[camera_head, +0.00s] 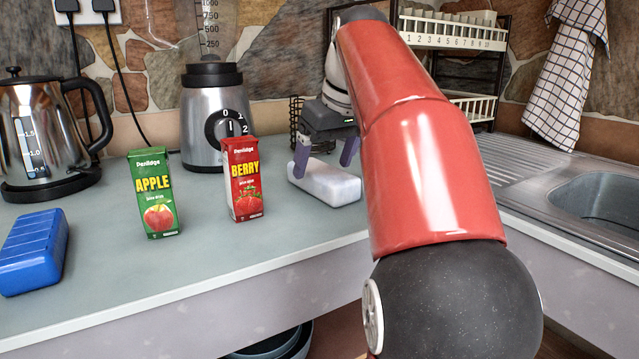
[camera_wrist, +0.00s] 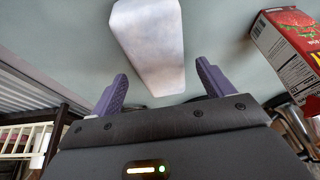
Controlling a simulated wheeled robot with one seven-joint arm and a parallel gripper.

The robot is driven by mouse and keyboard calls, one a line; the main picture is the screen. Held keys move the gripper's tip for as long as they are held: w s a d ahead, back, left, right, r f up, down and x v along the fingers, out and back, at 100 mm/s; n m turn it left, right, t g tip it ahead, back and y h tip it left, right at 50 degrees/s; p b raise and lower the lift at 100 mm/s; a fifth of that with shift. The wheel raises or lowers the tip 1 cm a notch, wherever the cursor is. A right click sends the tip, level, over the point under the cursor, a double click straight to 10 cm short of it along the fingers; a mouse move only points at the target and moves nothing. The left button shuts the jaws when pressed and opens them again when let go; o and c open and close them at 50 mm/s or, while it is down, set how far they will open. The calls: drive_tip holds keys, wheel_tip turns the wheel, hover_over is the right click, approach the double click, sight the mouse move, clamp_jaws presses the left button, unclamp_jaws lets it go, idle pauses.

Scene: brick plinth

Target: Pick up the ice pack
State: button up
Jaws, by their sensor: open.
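A white, smooth, rounded block (camera_head: 327,184) lies on the grey counter to the right of the berry carton. It also shows in the wrist view (camera_wrist: 150,45), just beyond the fingertips and in line with the gap between them. A blue ribbed block (camera_head: 34,252) lies at the counter's left front, far from my gripper. Neither block shows a label, so I cannot tell by print which is the ice pack. My gripper (camera_wrist: 162,80) is open and empty, its purple fingers apart. In the head view my gripper (camera_head: 326,152) is at the white block's far end; contact is unclear.
A red berry carton (camera_head: 243,180) stands left of the white block; a green apple carton (camera_head: 155,194) is further left. A blender (camera_head: 213,115), a kettle (camera_head: 40,130) and a dish rack (camera_head: 470,60) stand behind. The sink (camera_head: 600,205) is at right.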

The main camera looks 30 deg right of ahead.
sight(321, 170)
drive_tip(key=x, duration=0.3)
drive_tip(key=shift+f, duration=0.1)
drive_tip(key=shift+c, duration=0.3)
drive_tip(key=c, duration=1.2)
